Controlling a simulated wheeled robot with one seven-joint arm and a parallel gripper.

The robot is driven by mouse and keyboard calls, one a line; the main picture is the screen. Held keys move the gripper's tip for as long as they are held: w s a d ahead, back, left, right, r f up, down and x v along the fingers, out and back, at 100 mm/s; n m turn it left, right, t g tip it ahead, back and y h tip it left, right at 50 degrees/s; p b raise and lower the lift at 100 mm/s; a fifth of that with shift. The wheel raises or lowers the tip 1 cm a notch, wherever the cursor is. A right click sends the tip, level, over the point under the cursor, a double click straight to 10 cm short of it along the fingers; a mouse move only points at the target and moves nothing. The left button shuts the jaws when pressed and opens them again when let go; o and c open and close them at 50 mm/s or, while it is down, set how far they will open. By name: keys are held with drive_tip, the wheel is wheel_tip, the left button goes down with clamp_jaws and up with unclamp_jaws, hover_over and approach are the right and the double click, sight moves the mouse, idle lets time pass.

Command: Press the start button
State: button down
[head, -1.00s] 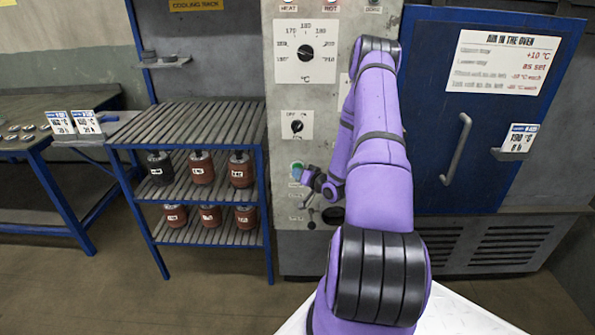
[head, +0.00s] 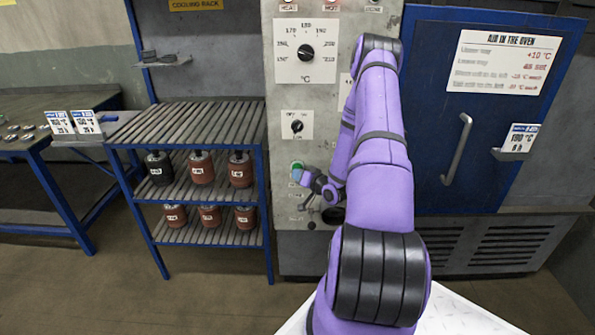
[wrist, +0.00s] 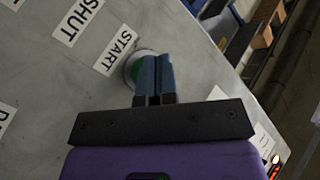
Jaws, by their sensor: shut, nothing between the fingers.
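The green start button (head: 297,167) sits on the grey control panel (head: 285,215), below the lower dial. In the wrist view the green button (wrist: 134,72) shows in a pale ring beside the START label (wrist: 117,52). My gripper (head: 304,177) is shut and empty, close to the button. In the wrist view the shut fingers (wrist: 157,60) cover the button's right part. I cannot tell whether the fingertips touch it.
A temperature dial (head: 305,52) and a smaller dial (head: 296,125) are above the button. The blue oven door (head: 430,120) with a handle is on the right. A slatted rack (head: 190,125) holding several labelled pots stands on the left. A SHUT label (wrist: 80,20) is near START.

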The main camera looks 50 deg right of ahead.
drive_tip(key=shift+s+a+f, duration=0.1)
drive_tip(key=shift+s+a, duration=1.45)
drive_tip(key=shift+a, duration=0.3)
drive_tip(key=w+a+r+n+g, duration=0.25)
drive_tip(key=w+r, duration=0.25)
drive_tip(key=r, duration=0.3)
drive_tip(key=a+r+n+g, duration=0.1)
drive_tip(key=a+r+g, duration=0.1)
drive_tip(key=a+r, duration=0.35)
drive_tip(key=s+a+r+n+g+h, duration=0.1)
drive_tip(key=a+r, duration=0.1)
drive_tip(key=r, duration=0.6)
drive_tip(key=a+r+n+g, duration=0.1)
drive_tip(key=a+r+g, duration=0.15)
drive_tip(key=r, duration=0.35)
drive_tip(key=s+a+r+n+g, duration=0.1)
drive_tip(key=s+a+r, duration=1)
drive_tip(key=s+a, duration=0.15)
drive_tip(key=s+a+r+n+g+y, duration=0.1)
drive_tip(key=s+a, duration=0.3)
drive_tip(key=s, duration=0.3)
drive_tip(key=s+a+r+g+y, duration=0.1)
drive_tip(key=s+a, duration=0.3)
drive_tip(key=s, duration=0.4)
drive_tip(key=shift+a+r+n, duration=0.2)
drive_tip(key=shift+r+n, duration=0.15)
drive_tip(key=shift+r, duration=0.15)
